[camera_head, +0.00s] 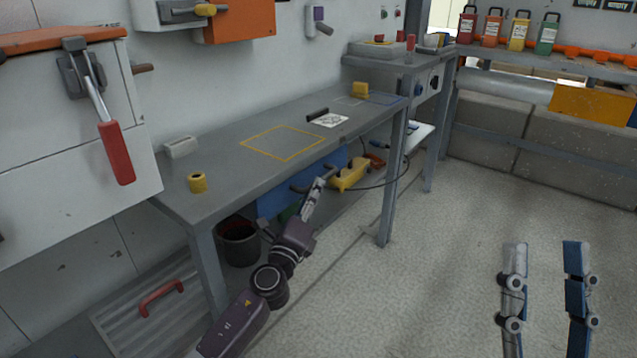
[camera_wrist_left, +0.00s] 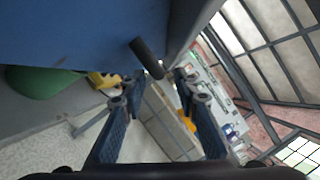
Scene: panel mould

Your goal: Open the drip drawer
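A blue drawer front (camera_head: 277,198) sits under the grey workbench, with dark bar handles, one (camera_head: 299,189) near my left gripper. In the left wrist view the blue face (camera_wrist_left: 80,35) fills the upper left, and a black bar handle (camera_wrist_left: 147,58) sticks out from it. My left gripper (camera_head: 322,182) is close to this face. In its wrist view the fingers (camera_wrist_left: 160,77) are apart, with the handle's end just beyond and between the tips; contact cannot be told. My right gripper (camera_head: 545,245) is open and empty over the floor. No drawer carries a readable "drip" label.
A dark bucket (camera_head: 238,243) stands under the bench by its front leg. A ribbed grey panel with a red handle (camera_head: 161,297) lies at lower left. A yellow object (camera_head: 350,175) is on the lower shelf. The floor to the right is clear.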

